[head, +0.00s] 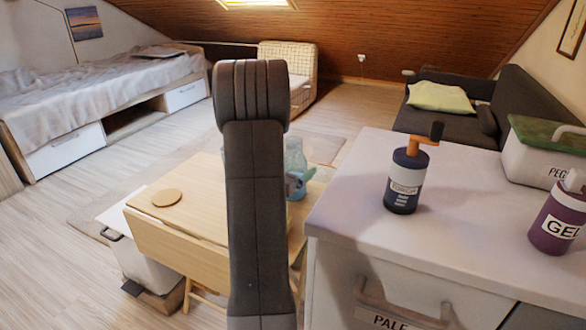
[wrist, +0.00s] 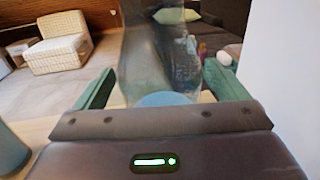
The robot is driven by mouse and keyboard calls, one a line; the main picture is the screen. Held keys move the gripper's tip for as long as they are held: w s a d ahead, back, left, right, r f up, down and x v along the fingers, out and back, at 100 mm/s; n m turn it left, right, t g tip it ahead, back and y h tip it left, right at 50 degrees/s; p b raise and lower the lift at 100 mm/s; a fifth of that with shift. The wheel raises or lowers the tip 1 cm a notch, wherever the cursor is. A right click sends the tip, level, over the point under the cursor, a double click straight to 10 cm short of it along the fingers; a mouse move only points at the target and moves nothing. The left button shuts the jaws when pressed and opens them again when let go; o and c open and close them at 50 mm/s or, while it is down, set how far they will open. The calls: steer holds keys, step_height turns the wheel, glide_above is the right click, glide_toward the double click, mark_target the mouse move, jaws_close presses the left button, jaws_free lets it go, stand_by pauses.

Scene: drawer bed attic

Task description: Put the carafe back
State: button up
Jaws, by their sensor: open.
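The carafe, which looks to be the clear bluish glass vessel (head: 294,158), stands upright on the wooden table (head: 190,245), partly hidden behind my arm in the head view. In the wrist view the see-through carafe (wrist: 150,50) rises between the two green fingers of my gripper (wrist: 160,70). The fingers are apart, with a gap on each side of the glass, and do not appear to grip it. A pale blue round shape shows low in the glass. A round wooden coaster (head: 167,197) lies bare on the table's left part.
A blue object (head: 297,184) sits by the carafe; a blue-grey rounded object (wrist: 10,150) shows at the wrist view's left edge. A white cabinet (head: 340,205) with a pump bottle (head: 406,180) and purple GEL bottle (head: 560,215) stands close on the right. Floor beyond is open.

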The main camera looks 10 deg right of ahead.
steer(key=shift+r, duration=0.15)
steer(key=shift+s+a, duration=0.2)
steer(key=shift+a, duration=0.05)
steer(key=p+v, duration=0.1)
steer(key=v, duration=1)
steer(key=shift+s, duration=0.15)
steer(key=shift+a, duration=0.15)
